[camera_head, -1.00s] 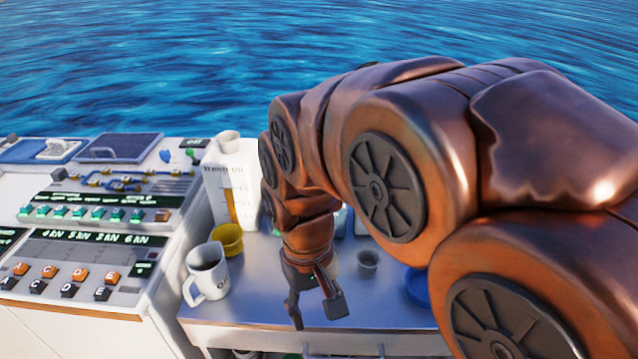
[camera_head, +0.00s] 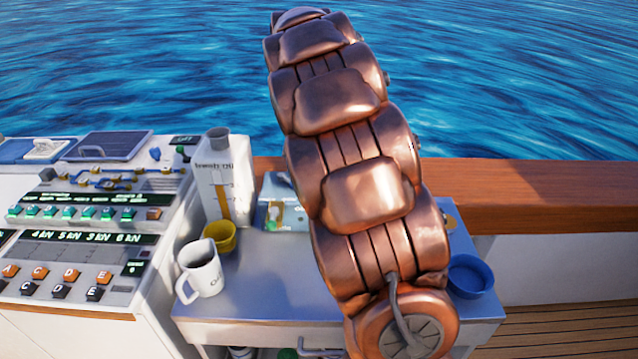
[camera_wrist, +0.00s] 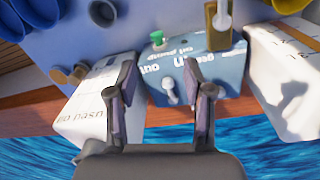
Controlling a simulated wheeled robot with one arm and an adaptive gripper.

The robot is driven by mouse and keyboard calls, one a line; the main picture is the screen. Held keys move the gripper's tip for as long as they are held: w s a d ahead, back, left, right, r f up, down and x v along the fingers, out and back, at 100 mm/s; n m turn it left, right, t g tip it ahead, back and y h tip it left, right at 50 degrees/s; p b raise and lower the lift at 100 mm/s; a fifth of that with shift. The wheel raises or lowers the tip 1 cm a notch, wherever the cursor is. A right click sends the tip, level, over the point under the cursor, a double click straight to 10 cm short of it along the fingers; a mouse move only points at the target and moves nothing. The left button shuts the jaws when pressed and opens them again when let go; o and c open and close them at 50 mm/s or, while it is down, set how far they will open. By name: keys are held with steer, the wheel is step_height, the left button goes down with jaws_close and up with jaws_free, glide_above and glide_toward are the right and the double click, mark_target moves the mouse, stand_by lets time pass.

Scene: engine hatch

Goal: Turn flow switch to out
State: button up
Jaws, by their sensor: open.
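A light-blue box with printed labels (camera_wrist: 193,78) is in the middle of the wrist view. The word "out" is legible on it. A small white lever (camera_wrist: 171,92) stands on its face and looks like the flow switch; its exact setting is hard to read. A green knob (camera_wrist: 157,39) sits higher on the box. My gripper (camera_wrist: 161,85) is open, with its two fingers either side of the white lever in the picture and nothing between them. Contact is not visible. In the head view the box (camera_head: 290,216) stands partly behind my arm, and my gripper is hidden.
White containers stand left (camera_wrist: 85,110) and right (camera_wrist: 285,85) of the box in the wrist view. A white mug (camera_head: 203,272), yellow cup (camera_head: 222,238) and blue dish (camera_head: 470,275) stand on the metal table (camera_head: 255,290). A control panel (camera_head: 85,225) is left; a wooden rail (camera_head: 540,190) runs behind.

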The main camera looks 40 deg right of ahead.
steer(key=w+d+f, duration=0.1)
steer(key=w+d, duration=0.1)
steer(key=w+d+f+m, duration=0.1)
steer(key=w+d, duration=0.2)
steer(key=w+d+f+m, duration=0.1)
steer(key=w+d, duration=0.1)
steer(key=d, duration=0.1)
steer(key=shift+w+d+f, duration=0.1)
steer(key=shift+w+f, duration=0.2)
steer(key=shift+f, duration=0.05)
steer(key=shift+f+p, duration=0.9)
steer(key=shift+f, duration=2.95)
steer(key=shift+c, duration=0.5)
jaws_close()
